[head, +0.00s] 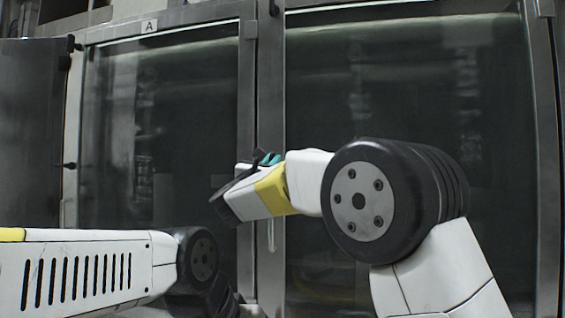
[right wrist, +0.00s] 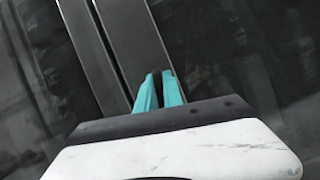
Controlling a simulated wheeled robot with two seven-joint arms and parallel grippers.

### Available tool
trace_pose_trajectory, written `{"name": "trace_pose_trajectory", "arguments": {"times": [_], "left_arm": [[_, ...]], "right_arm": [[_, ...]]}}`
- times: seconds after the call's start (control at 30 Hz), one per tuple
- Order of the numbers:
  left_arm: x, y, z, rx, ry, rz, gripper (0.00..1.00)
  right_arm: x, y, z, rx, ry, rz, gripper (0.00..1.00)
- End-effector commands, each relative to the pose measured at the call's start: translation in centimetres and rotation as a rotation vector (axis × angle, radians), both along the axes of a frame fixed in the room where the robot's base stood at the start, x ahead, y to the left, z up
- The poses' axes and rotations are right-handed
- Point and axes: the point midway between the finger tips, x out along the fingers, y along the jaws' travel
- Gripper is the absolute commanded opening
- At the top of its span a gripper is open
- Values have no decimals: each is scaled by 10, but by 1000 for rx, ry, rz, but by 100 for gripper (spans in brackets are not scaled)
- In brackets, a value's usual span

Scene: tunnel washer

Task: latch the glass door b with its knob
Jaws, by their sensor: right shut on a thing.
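Glass door b (head: 400,90) is the large dark pane right of the centre post in the head view. The label A marks the left pane, and no B label shows. My right gripper (head: 268,159) reaches the metal uprights between the panes. In the right wrist view its teal fingers (right wrist: 160,90) are closed on a small dark piece (right wrist: 157,76), apparently the knob, in front of the metal uprights. The fingers hide most of it, so its turn cannot be told. My left arm comes in at lower left, with no gripper fingers visible.
Glass door A (head: 165,130) stands left of the post. A dark panel (head: 32,130) stands at far left. A pale vertical bar (head: 271,236) shows below my right gripper. My left arm lies low in front of door A.

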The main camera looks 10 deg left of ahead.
Motion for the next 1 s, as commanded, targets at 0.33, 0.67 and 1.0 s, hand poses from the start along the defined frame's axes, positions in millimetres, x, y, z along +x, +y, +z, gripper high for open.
{"name": "trace_pose_trajectory", "arguments": {"times": [0.33, 0.67, 1.0], "left_arm": [[0, 0, 0, 0, 0, 0, 0], [0, 0, 0, 0, 0, 0, 0], [0, 0, 0, 0, 0, 0, 0]], "right_arm": [[2, 0, -9, 313, 3, 0, 0], [2, -2, -11, 628, -8, 3, 0], [2, -3, -14, 948, -18, 4, 0]]}}
